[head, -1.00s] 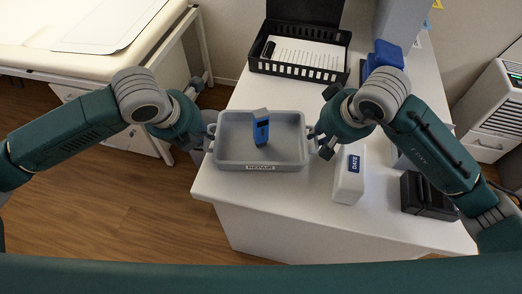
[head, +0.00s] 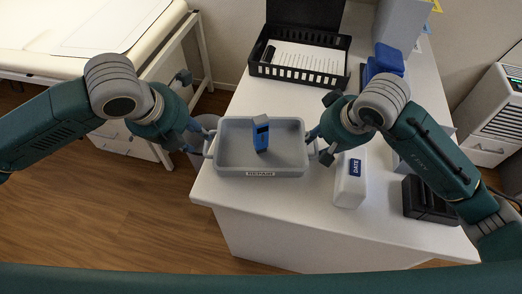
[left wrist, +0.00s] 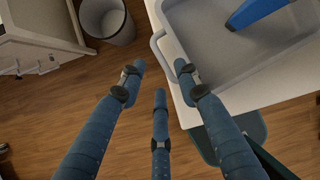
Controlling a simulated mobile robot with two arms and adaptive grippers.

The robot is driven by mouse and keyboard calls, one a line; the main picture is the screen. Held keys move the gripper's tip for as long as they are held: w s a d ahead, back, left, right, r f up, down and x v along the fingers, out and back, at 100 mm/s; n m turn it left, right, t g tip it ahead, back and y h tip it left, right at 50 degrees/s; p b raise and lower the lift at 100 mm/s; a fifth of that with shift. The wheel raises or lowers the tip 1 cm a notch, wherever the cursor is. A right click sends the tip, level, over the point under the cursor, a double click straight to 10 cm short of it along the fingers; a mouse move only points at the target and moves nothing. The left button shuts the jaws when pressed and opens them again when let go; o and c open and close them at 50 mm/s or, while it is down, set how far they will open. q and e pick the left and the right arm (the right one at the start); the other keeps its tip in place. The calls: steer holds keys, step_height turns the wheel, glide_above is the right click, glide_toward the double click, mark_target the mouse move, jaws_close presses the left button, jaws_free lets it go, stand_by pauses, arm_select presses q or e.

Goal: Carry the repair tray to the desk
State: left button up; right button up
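The grey repair tray (head: 232,168), with a REPAIR label on its front, is at the near left part of the white desk (head: 232,195). A blue tool with a grey top (head: 261,138) is in it. My left gripper (head: 207,139) is at the tray's left handle. In the left wrist view its fingers (left wrist: 158,75) are spread and empty, with the handle (left wrist: 157,42) just beyond the fingertips. My right gripper (head: 319,146) is at the right handle, its fingers apart; its exact contact with the handle is hard to see.
A white box marked DATE (head: 349,182) stands right of the tray, close to my right gripper. A black paper bin (head: 300,72) and a blue item (head: 384,62) are behind, a black holder (head: 430,203) at right. A grey waste bin (left wrist: 108,20) stands on the floor left.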

steer(key=shift+r, duration=0.15)
arm_select(q)
steer(key=shift+v, duration=1.1)
arm_select(e)
steer(key=v, duration=1.1)
steer(key=shift+s+r, duration=0.15)
steer(key=shift+r, duration=0.2)
arm_select(q)
steer(key=shift+f, duration=0.1)
arm_select(e)
steer(key=shift+f, duration=0.1)
